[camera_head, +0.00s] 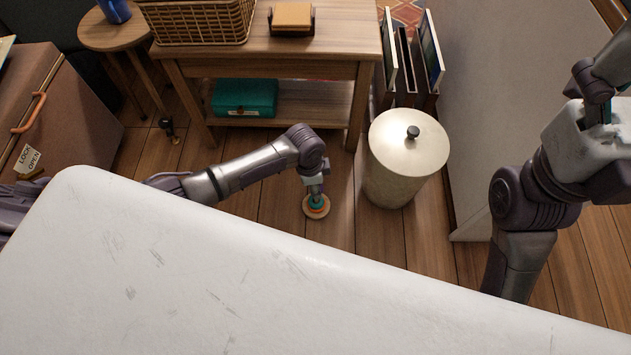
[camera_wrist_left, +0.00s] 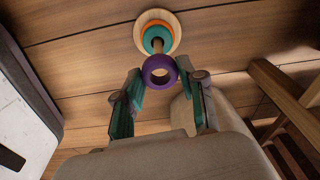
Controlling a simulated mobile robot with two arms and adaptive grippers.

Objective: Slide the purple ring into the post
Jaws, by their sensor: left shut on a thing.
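The purple ring (camera_wrist_left: 148,72) is at the fingertips of my left gripper (camera_wrist_left: 168,76), which is shut on it. In the left wrist view, the ring is close to the top of the wooden post (camera_wrist_left: 158,45) and overlaps it in the picture. I cannot tell whether the post tip is inside the ring. The post stands on a round wooden base (camera_wrist_left: 172,30) on the floor, with a teal ring (camera_wrist_left: 148,38) and an orange ring around it. In the head view, my left gripper (camera_head: 315,186) is above the base (camera_head: 308,212).
A beige lidded bin (camera_head: 395,175) stands right of the post. A wooden table (camera_head: 300,45) with a basket (camera_head: 200,22) and a teal box (camera_head: 245,97) is behind. A brown chest (camera_head: 85,110) is at the left. Bare floor surrounds the base.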

